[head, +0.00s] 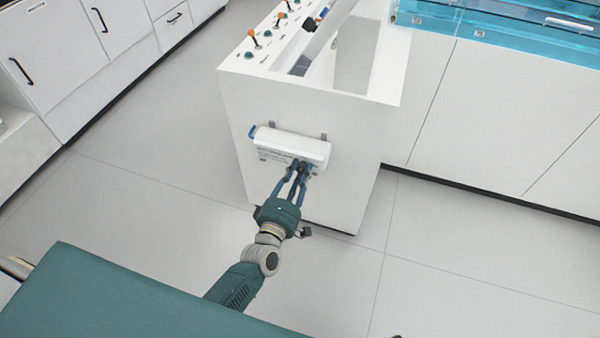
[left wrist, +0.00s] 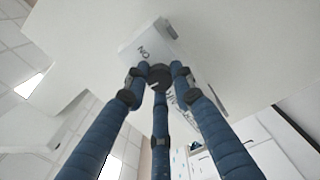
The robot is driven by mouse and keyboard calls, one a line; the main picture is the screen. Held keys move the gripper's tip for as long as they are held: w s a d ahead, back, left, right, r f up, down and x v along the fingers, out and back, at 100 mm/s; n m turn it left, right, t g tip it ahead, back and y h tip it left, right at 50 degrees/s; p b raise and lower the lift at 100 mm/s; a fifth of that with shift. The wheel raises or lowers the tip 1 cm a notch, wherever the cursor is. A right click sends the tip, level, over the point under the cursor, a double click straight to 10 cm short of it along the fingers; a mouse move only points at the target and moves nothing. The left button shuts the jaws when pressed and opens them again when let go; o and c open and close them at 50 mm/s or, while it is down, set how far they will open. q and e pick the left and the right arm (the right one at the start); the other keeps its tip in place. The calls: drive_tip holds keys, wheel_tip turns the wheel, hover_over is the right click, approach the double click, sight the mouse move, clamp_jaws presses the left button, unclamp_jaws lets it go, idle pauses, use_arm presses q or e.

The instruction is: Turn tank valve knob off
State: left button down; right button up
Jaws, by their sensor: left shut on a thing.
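The valve knob (left wrist: 160,77) is a small dark round knob with a pale mark, in the left wrist view. It sits on the front of a white valve box (head: 291,146), which is fixed to the side of a white cabinet. My left gripper (head: 298,168) reaches the box from below, its blue fingers closed around the knob. In the left wrist view the left gripper (left wrist: 160,82) has its fingertips on the knob, with "NO" or "ON" lettering beside it on the box (left wrist: 148,45). In the head view the fingers mostly hide the knob. My right gripper is not in view.
The white cabinet (head: 240,115) carries orange-topped levers (head: 253,36) on its top. White cupboards (head: 60,50) stand at the left, and a counter with blue clear bins (head: 500,18) at the right. Open grey floor (head: 150,170) lies around the cabinet.

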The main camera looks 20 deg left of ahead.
use_arm(q)
drive_tip(key=shift+w+a+r+n, duration=0.1)
drive_tip(key=shift+a+r+n, duration=0.15)
drive_tip(key=shift+a+n, duration=0.15)
drive_tip(key=shift+n, duration=0.3)
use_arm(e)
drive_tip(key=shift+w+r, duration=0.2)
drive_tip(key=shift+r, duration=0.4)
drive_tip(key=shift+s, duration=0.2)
use_arm(q)
drive_tip(key=c, duration=1.5)
unclamp_jaws()
drive_tip(key=shift+f, duration=0.1)
drive_tip(key=shift+o, duration=0.2)
drive_tip(key=shift+f, duration=0.1)
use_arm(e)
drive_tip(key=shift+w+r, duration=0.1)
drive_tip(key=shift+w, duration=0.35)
use_arm(q)
drive_tip(key=shift+s+d+f, duration=0.1)
drive_tip(key=shift+s+d, duration=0.05)
drive_tip(key=shift+s, duration=0.45)
drive_tip(key=s, duration=1.1)
drive_tip(key=shift+a, duration=0.3)
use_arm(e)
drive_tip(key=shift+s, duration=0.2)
